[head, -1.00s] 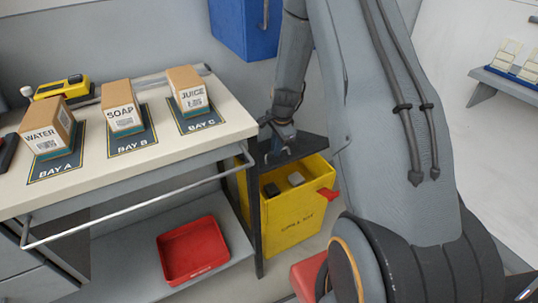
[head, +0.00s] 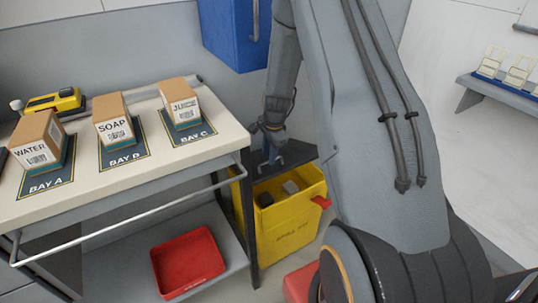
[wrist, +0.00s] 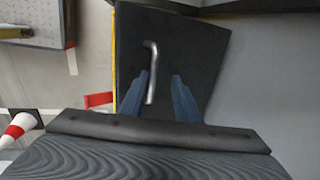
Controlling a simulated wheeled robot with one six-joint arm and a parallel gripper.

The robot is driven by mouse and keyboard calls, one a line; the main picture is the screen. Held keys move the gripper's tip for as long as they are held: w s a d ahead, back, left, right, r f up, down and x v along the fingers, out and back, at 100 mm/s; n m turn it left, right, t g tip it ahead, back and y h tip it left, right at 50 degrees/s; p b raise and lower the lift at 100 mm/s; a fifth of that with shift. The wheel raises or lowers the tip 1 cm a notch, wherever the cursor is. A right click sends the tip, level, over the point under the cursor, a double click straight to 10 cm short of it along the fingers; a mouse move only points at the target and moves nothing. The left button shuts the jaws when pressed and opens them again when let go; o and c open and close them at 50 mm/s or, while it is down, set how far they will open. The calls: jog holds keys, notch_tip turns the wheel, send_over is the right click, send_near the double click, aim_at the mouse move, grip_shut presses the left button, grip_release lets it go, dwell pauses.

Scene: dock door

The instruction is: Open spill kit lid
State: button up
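The yellow spill kit box (head: 288,235) stands on the floor right of the bench, with dark and grey items showing inside. Its dark lid (head: 298,156) is raised at the back of the box, so the inside shows. In the wrist view, the dark lid (wrist: 195,50) carries a silver bar handle (wrist: 152,70). My gripper's blue fingers (wrist: 159,78) are apart, with the handle between them, nearer the left finger. I cannot tell if they touch it.
The bench (head: 215,165) holds WATER, SOAP and JUICE boxes on bay mats, with a rail along its front. A red tray (head: 188,262) lies on the lower shelf. A blue cabinet (head: 235,30) hangs on the wall. A shelf (head: 510,86) is at right.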

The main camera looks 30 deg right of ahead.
notch_tip(320, 180, up, 7)
jog(key=s, duration=0.1)
jog(key=shift+s+d+b, duration=0.15)
jog(key=shift+s+b, duration=0.05)
jog(key=shift+b, duration=0.1)
jog(key=shift+r, duration=0.1)
dwell(0.3)
